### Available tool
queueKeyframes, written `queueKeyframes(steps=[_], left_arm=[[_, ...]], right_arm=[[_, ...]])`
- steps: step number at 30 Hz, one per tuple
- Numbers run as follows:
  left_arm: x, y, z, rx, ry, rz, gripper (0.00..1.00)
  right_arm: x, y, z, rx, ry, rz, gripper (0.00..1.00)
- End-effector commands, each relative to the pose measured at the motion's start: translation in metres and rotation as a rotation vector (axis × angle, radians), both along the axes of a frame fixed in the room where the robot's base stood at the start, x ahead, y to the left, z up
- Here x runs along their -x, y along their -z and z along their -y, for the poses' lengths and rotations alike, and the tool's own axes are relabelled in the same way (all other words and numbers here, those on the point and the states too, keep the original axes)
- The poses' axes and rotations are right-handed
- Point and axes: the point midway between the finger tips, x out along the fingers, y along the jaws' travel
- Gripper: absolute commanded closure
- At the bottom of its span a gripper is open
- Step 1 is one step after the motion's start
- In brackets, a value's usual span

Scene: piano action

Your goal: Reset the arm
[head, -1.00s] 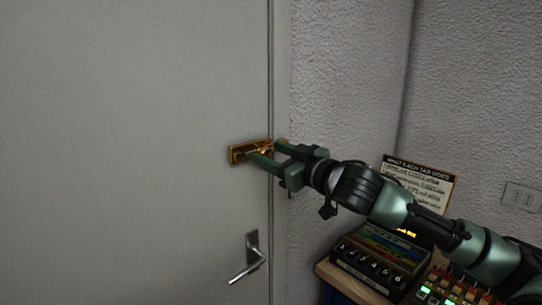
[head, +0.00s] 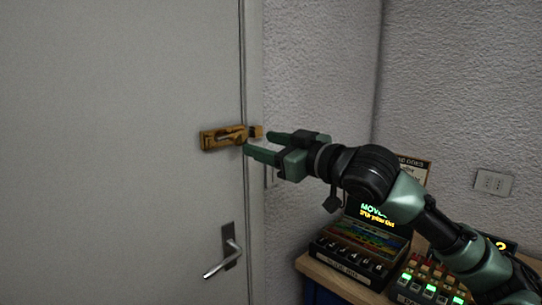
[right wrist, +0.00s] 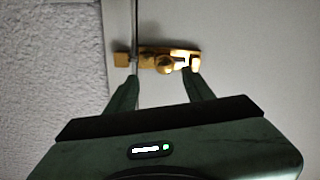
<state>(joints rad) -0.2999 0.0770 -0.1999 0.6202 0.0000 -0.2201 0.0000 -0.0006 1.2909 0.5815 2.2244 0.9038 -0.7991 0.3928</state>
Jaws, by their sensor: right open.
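My right gripper (head: 257,143) reaches in from the right in the head view, its green fingers apart and empty. Its tips are close to a brass slide bolt (head: 222,138) on the grey door (head: 110,120) and to the small brass keeper (head: 255,132) on the frame. In the right wrist view the open fingers (right wrist: 161,78) point at the bolt (right wrist: 165,62), with a tip on either side below it. They seem apart from it. I cannot tell whether the bolt sits in the keeper. My left gripper is not in view.
A lever handle (head: 226,256) is on the door below the bolt. At the lower right, a wooden table (head: 330,279) carries a slotted box (head: 345,262), a lit button panel (head: 430,280) and a sign, partly behind my right arm. A wall socket (head: 493,182) is at the right.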

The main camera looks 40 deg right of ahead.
Motion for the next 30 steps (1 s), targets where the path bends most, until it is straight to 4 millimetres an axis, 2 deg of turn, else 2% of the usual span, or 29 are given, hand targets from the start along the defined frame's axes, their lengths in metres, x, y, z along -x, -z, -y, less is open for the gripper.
queueKeyframes(steps=[6, 24, 26, 28, 29, 30], left_arm=[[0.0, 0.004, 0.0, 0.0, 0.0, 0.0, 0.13], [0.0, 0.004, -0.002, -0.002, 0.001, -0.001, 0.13], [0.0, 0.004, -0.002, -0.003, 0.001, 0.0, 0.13], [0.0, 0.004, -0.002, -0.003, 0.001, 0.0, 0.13], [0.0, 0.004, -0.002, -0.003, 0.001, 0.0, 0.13], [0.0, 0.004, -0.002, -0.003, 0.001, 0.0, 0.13]], right_arm=[[0.012, 0.001, 0.002, 0.001, 0.0, -0.001, 0.48], [0.013, 0.002, 0.002, 0.001, 0.002, -0.004, 0.48], [0.011, 0.011, 0.004, -0.001, 0.007, -0.018, 0.48], [0.008, 0.033, 0.006, -0.004, 0.018, -0.055, 0.48], [0.006, 0.047, 0.008, -0.006, 0.028, -0.078, 0.48], [0.004, 0.07, 0.01, -0.008, 0.039, -0.117, 0.48]])
